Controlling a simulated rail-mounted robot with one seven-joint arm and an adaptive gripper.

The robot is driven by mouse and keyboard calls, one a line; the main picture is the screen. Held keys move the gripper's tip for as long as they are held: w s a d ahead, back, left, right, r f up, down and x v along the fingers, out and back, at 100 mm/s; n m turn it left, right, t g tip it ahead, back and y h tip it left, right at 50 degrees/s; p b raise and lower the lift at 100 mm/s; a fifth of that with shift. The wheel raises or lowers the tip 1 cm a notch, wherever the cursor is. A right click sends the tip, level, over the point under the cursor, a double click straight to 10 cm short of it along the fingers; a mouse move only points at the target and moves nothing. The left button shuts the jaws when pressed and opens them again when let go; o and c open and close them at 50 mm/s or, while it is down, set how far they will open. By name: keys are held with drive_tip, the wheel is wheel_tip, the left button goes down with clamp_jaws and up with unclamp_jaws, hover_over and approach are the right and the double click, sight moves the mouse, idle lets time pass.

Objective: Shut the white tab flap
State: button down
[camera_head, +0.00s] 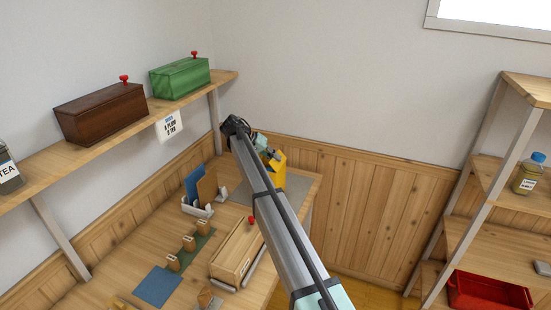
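I cannot make out a white tab flap for certain. A yellow container (279,172) stands at the far end of the wooden table, partly hidden behind my arm; any flap on it is too small or covered to tell. My arm reaches up from the bottom across the table. A small dark part at its far end, beside the top of the yellow container, may be my gripper (274,155). Its fingers are not clear, and I cannot tell whether it touches the container.
On the table (130,285) are a wooden box with a red knob (236,257), a white holder (197,208) with upright boards, small wooden blocks and a blue mat (158,287). A wall shelf (100,150) bears brown and green boxes. A rack (528,88) stands right.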

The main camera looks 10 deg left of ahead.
idle(0.3)
drive_tip(key=c, duration=1.3)
unclamp_jaws()
drive_tip(key=shift+c, duration=0.2)
drive_tip(key=shift+a, duration=0.1)
drive_tip(key=v, duration=1.2)
